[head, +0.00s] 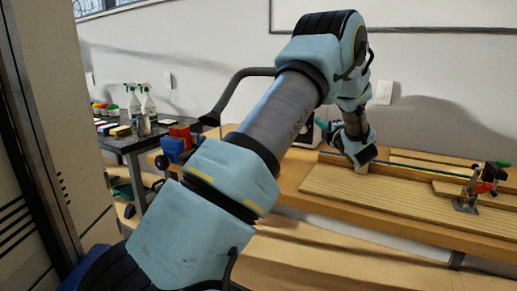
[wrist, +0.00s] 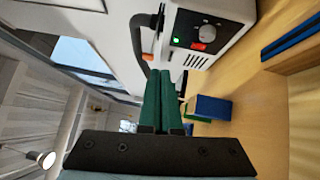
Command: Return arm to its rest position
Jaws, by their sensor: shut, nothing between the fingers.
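My gripper (wrist: 159,75) shows in the wrist view as two dark green fingers lying side by side, shut with nothing between them. In the head view my arm reaches up from the lower left and bends down over the wooden workbench (head: 400,205). The wrist end hangs above the bench, near the white machine (head: 304,134), and my arm partly hides that machine. In the wrist view the white machine (wrist: 222,15), with a dial, a green light and a red switch, is beyond the fingers.
A clamp with red and green handles (head: 468,190) stands on the bench's right. Spray bottles (head: 148,101) stand on a dark table (head: 128,144) at the back left. A panel (head: 55,120) stands close on the left.

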